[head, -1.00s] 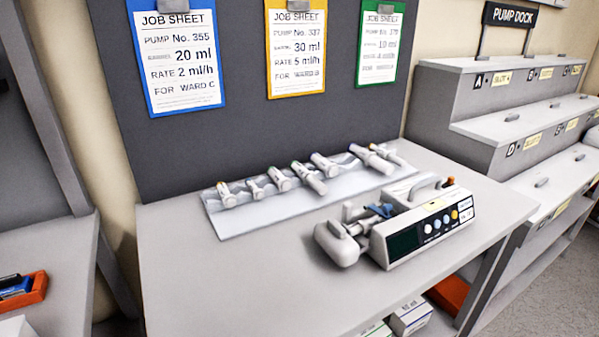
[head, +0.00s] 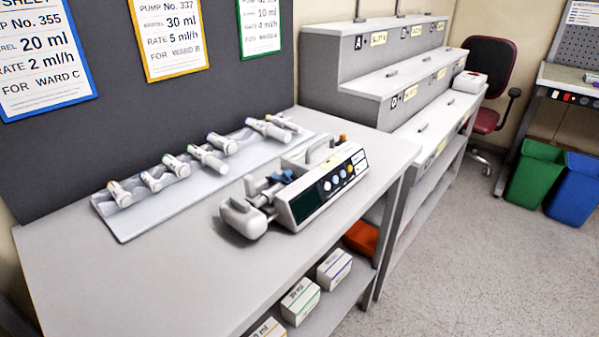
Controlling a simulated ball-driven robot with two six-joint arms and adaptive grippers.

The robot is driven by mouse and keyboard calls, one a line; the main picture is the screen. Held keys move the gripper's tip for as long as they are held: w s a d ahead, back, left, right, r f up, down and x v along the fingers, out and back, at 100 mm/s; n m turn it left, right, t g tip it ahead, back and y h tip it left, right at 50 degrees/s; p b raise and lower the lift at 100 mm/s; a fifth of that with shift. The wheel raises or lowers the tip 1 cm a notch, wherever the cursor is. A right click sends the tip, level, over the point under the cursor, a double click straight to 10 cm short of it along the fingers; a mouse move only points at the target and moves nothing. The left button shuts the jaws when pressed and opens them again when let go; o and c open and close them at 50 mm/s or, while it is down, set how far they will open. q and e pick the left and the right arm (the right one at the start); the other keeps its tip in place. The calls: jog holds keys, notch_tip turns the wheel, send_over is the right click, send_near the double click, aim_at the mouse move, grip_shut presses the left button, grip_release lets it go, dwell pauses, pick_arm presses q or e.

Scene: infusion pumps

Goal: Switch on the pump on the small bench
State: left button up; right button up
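A white infusion pump (head: 318,197) stands on the grey bench (head: 120,272) in the head view. It has a dark, blank-looking screen (head: 304,205), a row of round blue, white and yellow buttons (head: 338,183), a carry handle and an orange knob on top. A syringe-driver end (head: 243,217) sticks out at its left. I cannot tell if this bench is the small one. Neither of my grippers is in view.
A tray (head: 125,228) of several syringes lies behind the pump. Job sheets (head: 168,35) hang on the dark board. A stepped dock (head: 400,75) stands to the right. Boxes (head: 300,300) sit on the lower shelf. A red chair (head: 488,85), green bin (head: 535,172) and blue bin (head: 577,188) are farther right, beyond open floor.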

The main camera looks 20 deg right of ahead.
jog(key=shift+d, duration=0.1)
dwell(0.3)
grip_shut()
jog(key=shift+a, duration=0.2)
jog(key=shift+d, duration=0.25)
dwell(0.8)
